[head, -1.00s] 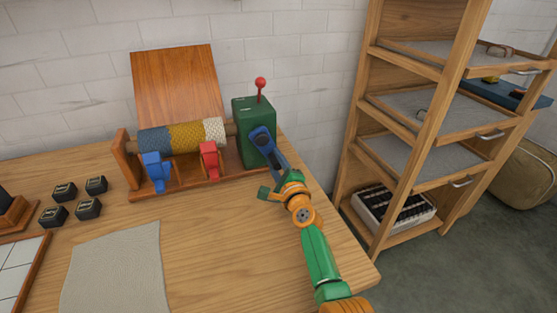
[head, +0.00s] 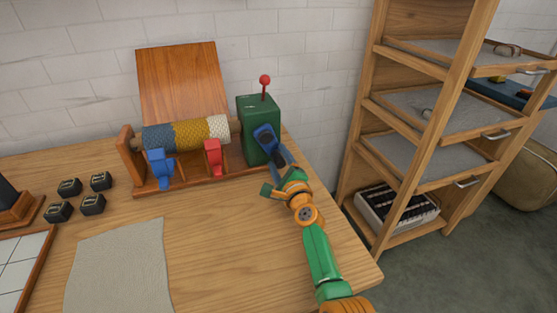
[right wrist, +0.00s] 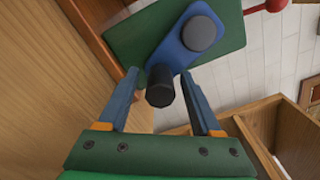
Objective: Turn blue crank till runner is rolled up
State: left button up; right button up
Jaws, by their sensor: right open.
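The blue crank (head: 264,136) is on the front face of the green box (head: 256,112) at the right end of the winding stand. In the right wrist view, its blue arm (right wrist: 186,51) slants down and left from a round dark hub to a dark handle (right wrist: 160,86). The runner (head: 188,133), patterned in blue, yellow and white, is wound around the roller. My right gripper (head: 277,155) is at the crank. Its blue fingers (right wrist: 160,88) are open, one on each side of the dark handle, with visible gaps. My left gripper is out of view.
A red-knobbed lever (head: 265,82) rises from the green box. Blue (head: 159,168) and red (head: 213,158) clamp-like pieces stand before the roll. A wooden shelf (head: 378,120) stands to the right. A grey mat (head: 120,265) and several black blocks lie at left.

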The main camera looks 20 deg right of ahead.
jog(key=shift+s, duration=0.35)
jog(key=s, duration=0.2)
jog(key=s+p, duration=0.1)
jog(key=s, duration=0.1)
jog(key=s+p, duration=0.1)
jog(key=s, duration=0.1)
jog(key=shift+s+a, duration=0.25)
